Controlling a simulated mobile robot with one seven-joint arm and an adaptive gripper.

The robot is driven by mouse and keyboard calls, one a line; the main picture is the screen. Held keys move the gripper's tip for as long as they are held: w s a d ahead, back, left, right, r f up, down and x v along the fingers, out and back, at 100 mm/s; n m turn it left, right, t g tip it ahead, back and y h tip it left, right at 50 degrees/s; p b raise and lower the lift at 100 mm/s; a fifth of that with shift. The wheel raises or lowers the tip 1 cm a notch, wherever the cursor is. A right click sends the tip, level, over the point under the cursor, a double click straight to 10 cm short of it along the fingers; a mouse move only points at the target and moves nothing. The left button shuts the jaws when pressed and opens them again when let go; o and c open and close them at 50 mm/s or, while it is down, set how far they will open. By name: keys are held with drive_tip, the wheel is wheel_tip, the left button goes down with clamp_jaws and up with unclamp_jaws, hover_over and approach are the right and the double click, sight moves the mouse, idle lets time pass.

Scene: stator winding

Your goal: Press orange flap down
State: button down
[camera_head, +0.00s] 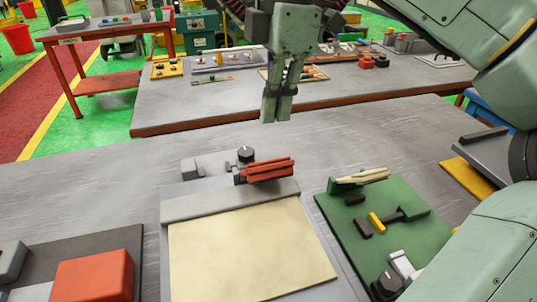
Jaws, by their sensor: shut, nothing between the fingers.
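My gripper (277,107) hangs at the upper middle, fingers pointing down, shut and empty. It is apart from everything on the near bench. A large orange-red piece (95,277) sits on a dark base at the lower left; it looks like a block or raised flap, and I cannot tell which. A smaller orange-red slatted piece (266,170) stands tilted at the top of the cream panel. A small yellow-orange piece (377,223) lies on the green board at the right. I cannot tell for certain which is the orange flap.
The cream panel (245,255) lies in a grey frame mid-bench. The green board (400,240) carries dark parts and pale slats. A black knob (245,154) stands behind the frame. The near bench (80,200) is clear at left. Another bench with parts stands behind.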

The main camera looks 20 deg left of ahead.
sight(271, 164)
drive_tip(key=f+b, duration=0.1)
drive_tip(key=f, duration=0.1)
drive_tip(key=f+b, duration=0.1)
drive_tip(key=f, duration=0.2)
drive_tip(key=shift+s+a+f, duration=0.1)
drive_tip(key=shift+a+f, duration=0.1)
drive_tip(key=shift+f, duration=0.15)
drive_tip(key=shift+a+f+b, duration=0.1)
drive_tip(key=shift+f+b, duration=0.5)
drive_tip(key=shift+f, duration=0.1)
wheel_tip(271, 164, down, 5)
drive_tip(key=b, duration=0.3)
drive_tip(key=shift+r, duration=0.3)
